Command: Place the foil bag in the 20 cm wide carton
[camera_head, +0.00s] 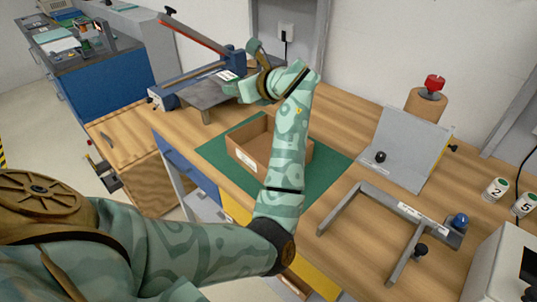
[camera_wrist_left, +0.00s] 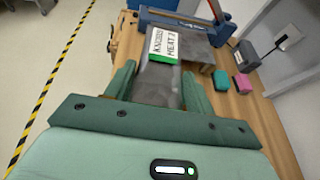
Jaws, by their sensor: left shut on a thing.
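The foil bag (camera_wrist_left: 158,84) is grey with a white lettered label and a green strip. In the left wrist view it lies between the two fingers of my left gripper (camera_wrist_left: 160,80), which is shut on it. In the head view my left gripper (camera_head: 241,88) is above the worktop, beyond the carton and near the grey platform; my wrist and hand mostly hide the bag there. The open brown carton (camera_head: 243,157) stands on a green mat, with a small white label on its near side. My forearm covers its right part. My right gripper is not in view.
A lever device with a grey platform (camera_head: 203,97) stands behind the carton. Right of the mat (camera_head: 218,155) are a grey angled plate (camera_head: 408,145) and a grey frame (camera_head: 355,208). Pink (camera_wrist_left: 242,83) and green (camera_wrist_left: 221,80) blocks lie on the worktop.

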